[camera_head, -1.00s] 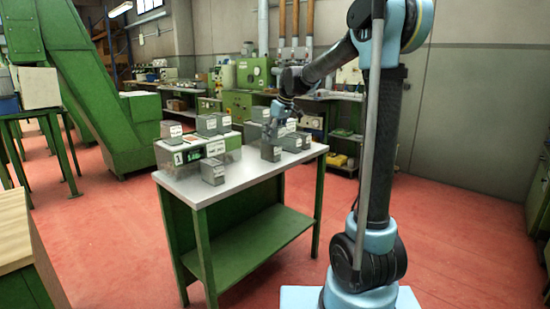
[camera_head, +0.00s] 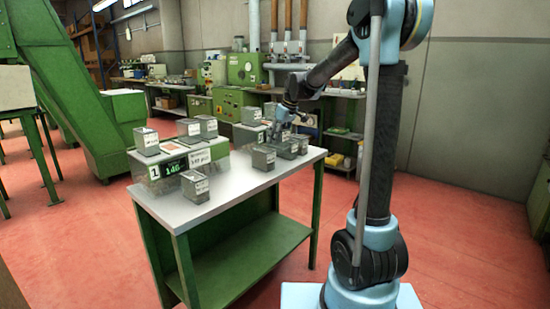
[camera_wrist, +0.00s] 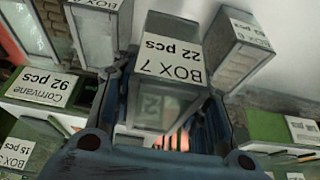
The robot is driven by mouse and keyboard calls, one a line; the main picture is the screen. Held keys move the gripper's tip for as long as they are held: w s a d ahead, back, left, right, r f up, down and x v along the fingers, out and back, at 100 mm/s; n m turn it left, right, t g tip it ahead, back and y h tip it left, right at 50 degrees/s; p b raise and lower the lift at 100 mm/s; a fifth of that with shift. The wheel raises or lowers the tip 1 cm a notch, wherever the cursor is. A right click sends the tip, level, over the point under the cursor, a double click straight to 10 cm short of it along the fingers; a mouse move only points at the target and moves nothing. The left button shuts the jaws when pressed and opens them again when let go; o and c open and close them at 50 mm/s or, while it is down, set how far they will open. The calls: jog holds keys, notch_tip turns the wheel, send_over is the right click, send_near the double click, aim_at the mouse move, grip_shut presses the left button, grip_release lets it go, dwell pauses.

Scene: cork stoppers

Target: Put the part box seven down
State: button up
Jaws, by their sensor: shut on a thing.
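In the wrist view, part box seven (camera_wrist: 172,75) is a grey box with a white label reading "BOX 7, 22 pcs". My gripper (camera_wrist: 165,112) is shut on it, with a blue finger on each side. In the head view, my gripper (camera_head: 281,122) is low over the right end of the grey-topped table (camera_head: 232,184), among several grey boxes. I cannot clearly tell box seven from its neighbours there, or whether it touches the surface below.
A box labelled 6 (camera_wrist: 241,50) stands close on the right in the wrist view. The "Cornvane, 92 pcs" label (camera_wrist: 42,88) is at left. A scale with a lit display (camera_head: 174,167) carries several boxes.

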jog(key=x, duration=0.3)
jog(key=shift+s+f, duration=0.3)
jog(key=shift+s, duration=0.1)
jog(key=shift+s+f, duration=0.1)
jog(key=shift+f, duration=1.8)
jog(key=shift+f, duration=0.1)
jog(key=o, duration=0.9)
jog(key=shift+c, duration=0.2)
